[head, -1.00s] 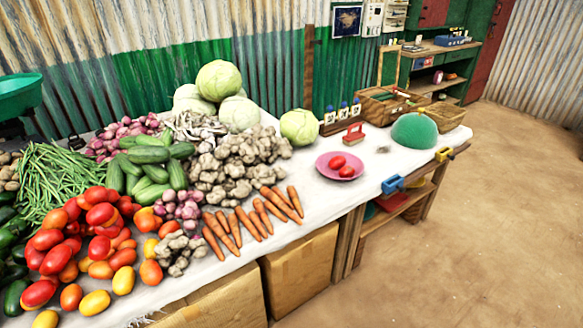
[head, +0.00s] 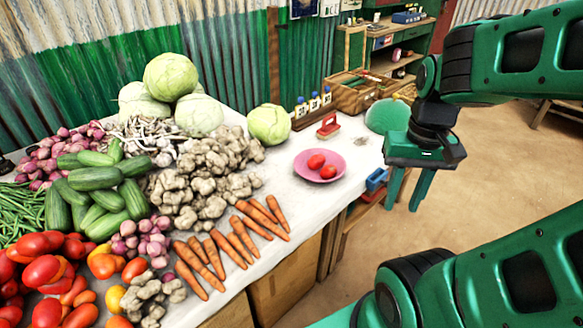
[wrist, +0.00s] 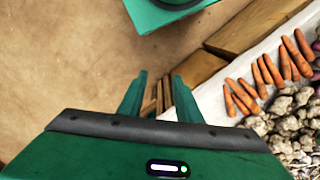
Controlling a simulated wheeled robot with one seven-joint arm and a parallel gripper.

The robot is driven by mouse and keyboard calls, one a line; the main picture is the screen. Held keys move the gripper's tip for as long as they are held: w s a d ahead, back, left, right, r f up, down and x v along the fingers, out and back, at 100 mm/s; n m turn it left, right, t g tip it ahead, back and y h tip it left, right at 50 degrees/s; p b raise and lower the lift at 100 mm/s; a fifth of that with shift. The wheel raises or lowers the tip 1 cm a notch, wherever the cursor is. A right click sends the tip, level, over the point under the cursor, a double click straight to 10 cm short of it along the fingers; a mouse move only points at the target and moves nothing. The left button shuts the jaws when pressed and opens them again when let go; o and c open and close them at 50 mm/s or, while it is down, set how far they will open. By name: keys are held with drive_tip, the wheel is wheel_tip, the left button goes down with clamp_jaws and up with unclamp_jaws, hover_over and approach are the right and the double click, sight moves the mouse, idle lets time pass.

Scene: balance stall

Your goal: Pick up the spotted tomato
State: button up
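Two red tomatoes, a rear one (head: 316,161) and a front one (head: 328,172), lie on a pink plate (head: 301,170) on the white-covered table. Spots cannot be made out at this size. A pile of red and orange tomatoes (head: 42,270) lies at the lower left. My gripper (head: 402,205) is open and empty, right of the plate and past the table edge, fingers pointing down. In the wrist view, the open fingers (wrist: 159,80) are over the floor and no tomato shows.
A green dome (head: 385,116) sits behind my gripper, partly hidden. A red-handled block (head: 328,125), a cabbage (head: 268,124) and a basket (head: 358,92) are near the plate. Carrots (head: 205,262) and ginger (head: 195,180) fill the table to the left.

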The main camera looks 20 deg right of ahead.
drive_tip(key=shift+w+d, duration=0.25)
drive_tip(key=shift+w, duration=0.15)
drive_tip(key=o, duration=0.8)
drive_tip(key=shift+s+d+r, duration=0.1)
drive_tip(key=shift+s+r, duration=0.15)
drive_tip(key=shift+s, duration=0.15)
drive_tip(key=shift+c, duration=0.2)
drive_tip(key=m+t+y, duration=0.4)
drive_tip(key=m+t, duration=0.1)
drive_tip(key=m, duration=2)
approach(332, 167)
drive_tip(key=x, duration=0.5)
drive_tip(key=shift+w+r, duration=0.1)
drive_tip(key=x, duration=0.4)
drive_tip(key=shift+s+a, duration=0.2)
drive_tip(key=shift+s, duration=0.05)
drive_tip(key=shift+w+a+f, duration=0.1)
drive_tip(key=shift+w+f, duration=0.2)
drive_tip(key=shift+f, duration=0.25)
